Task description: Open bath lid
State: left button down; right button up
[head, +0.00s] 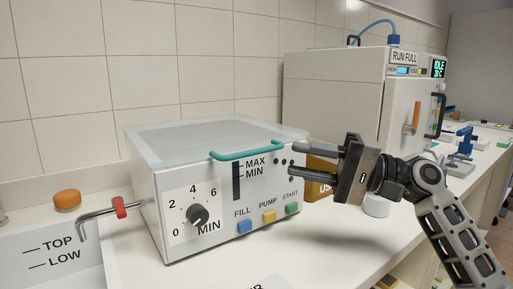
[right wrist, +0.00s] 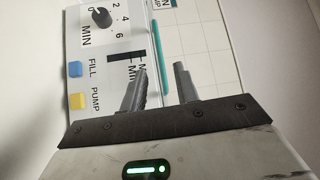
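The bath (head: 170,190) is a white box on the counter with a pale, flat lid (head: 200,135), which lies shut on top. A teal bar handle (head: 245,153) runs along the lid's front edge. My right gripper (head: 287,158) is open and empty, near the right end of the handle. In the right wrist view, the teal handle (right wrist: 159,50) lines up with the gap between the two fingers (right wrist: 161,68). I cannot tell whether either finger touches it. My left gripper is not in view.
The bath front has a dial (head: 197,214) and blue, yellow and green buttons (head: 268,215). A large white cabinet (head: 335,95) stands behind to the right. A metal spout with a red lever (head: 119,207) and an orange knob (head: 67,199) are at left. Counter in front is mostly clear.

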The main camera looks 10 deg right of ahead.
aim_at(260, 152)
jog(key=p+x, duration=0.1)
jog(key=x, duration=0.7)
jog(key=shift+w+a, duration=0.2)
jog(key=shift+a, duration=0.15)
grip_shut()
